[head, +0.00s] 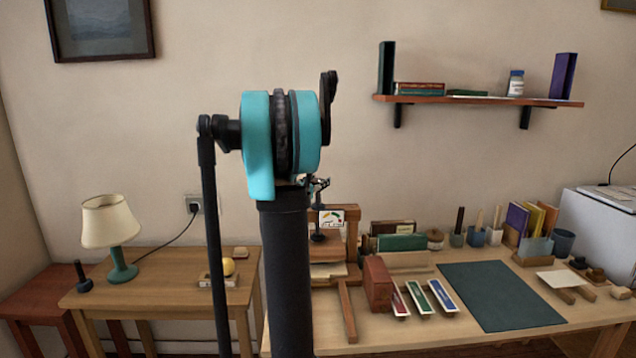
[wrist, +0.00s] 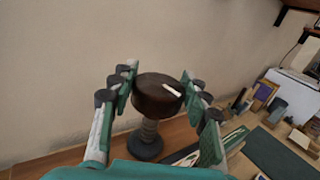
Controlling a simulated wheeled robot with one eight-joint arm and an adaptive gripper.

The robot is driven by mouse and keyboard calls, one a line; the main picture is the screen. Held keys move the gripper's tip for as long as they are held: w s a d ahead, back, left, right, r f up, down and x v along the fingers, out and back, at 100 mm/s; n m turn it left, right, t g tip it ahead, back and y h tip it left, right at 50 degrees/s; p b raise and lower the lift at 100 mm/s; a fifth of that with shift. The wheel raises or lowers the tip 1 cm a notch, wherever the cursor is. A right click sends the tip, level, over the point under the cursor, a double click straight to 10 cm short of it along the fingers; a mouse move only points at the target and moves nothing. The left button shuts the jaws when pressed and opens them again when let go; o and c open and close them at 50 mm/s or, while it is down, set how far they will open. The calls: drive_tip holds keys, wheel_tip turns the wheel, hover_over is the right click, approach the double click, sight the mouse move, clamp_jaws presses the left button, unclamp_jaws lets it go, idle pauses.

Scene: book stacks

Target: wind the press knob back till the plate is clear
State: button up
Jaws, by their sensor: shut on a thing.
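The press knob (wrist: 154,100) is a dark brown round knob with a white mark on its top. It sits on a ribbed screw (wrist: 149,131) above a dark round disc (wrist: 145,150). My gripper (wrist: 158,90) is shut on the knob, with fingers on its left and right sides. In the head view, my arm hides the knob and most of my gripper (head: 318,184). The wooden press (head: 352,238) shows behind the arm, with a small gauge card (head: 331,217) and pale sheets (head: 328,270) low down. The plate's contact with the sheets cannot be told.
A red-brown block (head: 377,284) and several coloured strips (head: 420,298) lie right of the press. A dark green mat (head: 500,295) covers the desk further right. A lamp (head: 112,230) and a yellow ball (head: 228,267) are on the left table. A shelf (head: 470,100) hangs above.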

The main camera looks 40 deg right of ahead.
drive_tip(key=n+t+y, duration=0.2)
drive_tip(key=t, duration=0.1)
drive_tip(key=n+t+y, duration=0.3)
drive_tip(key=shift+s+d+n+t+y, duration=0.2)
drive_tip(key=shift+n+t+y, duration=0.1)
drive_tip(key=shift+t, duration=0.1)
drive_tip(key=n+t+y, duration=0.1)
drive_tip(key=n+y, duration=0.1)
drive_tip(key=y, duration=0.2)
drive_tip(key=n+t+y, duration=0.2)
drive_tip(key=n+y, duration=0.1)
drive_tip(key=shift+y, duration=0.4)
drive_tip(key=n+y, duration=0.3)
drive_tip(key=y, duration=0.1)
drive_tip(key=n+y, duration=0.2)
drive_tip(key=y, duration=0.2)
drive_tip(key=shift+w+a+f+n, duration=0.1)
drive_tip(key=shift+w+n, duration=0.05)
drive_tip(key=shift+n, duration=0.25)
drive_tip(key=n+g+y, duration=0.2)
drive_tip(key=y, duration=0.1)
drive_tip(key=n+g+y, duration=0.2)
drive_tip(key=n+y, duration=0.1)
drive_tip(key=y, duration=0.1)
drive_tip(key=shift+a, duration=0.15)
drive_tip(key=shift+g, duration=0.3)
drive_tip(key=o, duration=1.2)
drive_tip(key=shift+w, duration=0.1)
drive_tip(key=shift+c, duration=0.2)
drive_tip(key=v, duration=1.2)
